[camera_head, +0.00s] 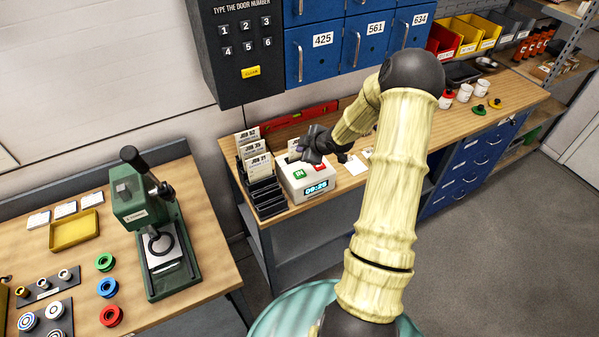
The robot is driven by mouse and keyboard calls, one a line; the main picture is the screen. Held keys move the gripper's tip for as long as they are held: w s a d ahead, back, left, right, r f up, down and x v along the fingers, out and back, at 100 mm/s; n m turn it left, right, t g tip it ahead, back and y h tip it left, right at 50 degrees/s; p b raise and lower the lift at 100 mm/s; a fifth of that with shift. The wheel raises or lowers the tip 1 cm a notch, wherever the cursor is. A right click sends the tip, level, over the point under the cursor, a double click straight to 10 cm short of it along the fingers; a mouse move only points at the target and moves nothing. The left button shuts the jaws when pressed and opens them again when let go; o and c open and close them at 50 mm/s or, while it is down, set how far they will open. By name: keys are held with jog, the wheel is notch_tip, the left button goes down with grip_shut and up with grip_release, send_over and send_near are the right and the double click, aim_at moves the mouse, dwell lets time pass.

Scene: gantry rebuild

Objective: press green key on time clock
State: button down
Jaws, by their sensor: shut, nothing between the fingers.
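The time clock (309,193) is a white box on the wooden bench, with a lit display (316,187) reading 09:25 on its front. Its green key (299,174), marked IN, shows on the left of the sloped top. My gripper (294,158) is dark and shut, with nothing held. It is over the back left of the clock, just behind the green key in the picture. I cannot tell whether its tips touch the clock.
A black card rack (264,196) with job cards stands close left of the clock. A black keypad panel (238,60) and blue lockers (345,45) hang above. A red level (300,118) lies behind. A green press (155,225) stands on the left bench.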

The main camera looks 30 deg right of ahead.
aim_at(302, 175)
notch_tip(302, 175, down, 9)
jog(key=b, duration=0.7)
jog(key=shift+r+b, duration=0.1)
jog(key=shift+b, duration=0.25)
jog(key=shift+s, duration=0.1)
dwell(1.1)
dwell(0.4)
jog(key=shift+f+b, duration=0.3)
jog(key=shift+f, duration=0.15)
